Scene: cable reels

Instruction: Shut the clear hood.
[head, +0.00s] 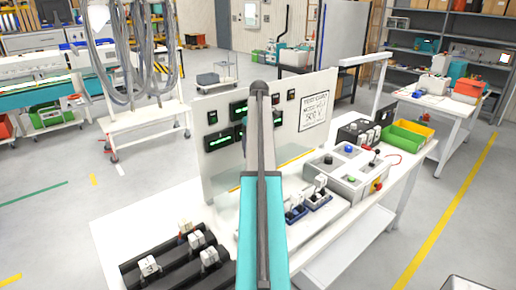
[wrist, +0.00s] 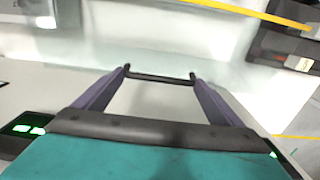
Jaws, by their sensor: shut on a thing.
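In the wrist view my gripper (wrist: 160,74) has its two purple fingers on either end of a dark bar (wrist: 160,78), and it is shut on it. The bar looks like the handle of the clear hood. The hood itself is hard to make out: a pale, see-through sheet with a yellow edge (head: 300,158) shows just right of my arm in the head view, in front of the white display panel (head: 222,165). How far it stands open I cannot tell. My arm hides the gripper and handle in the head view.
The bench (head: 115,225) carries black rails with white plugs (head: 150,266) at front left. A cable rack (head: 150,120) stands behind left.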

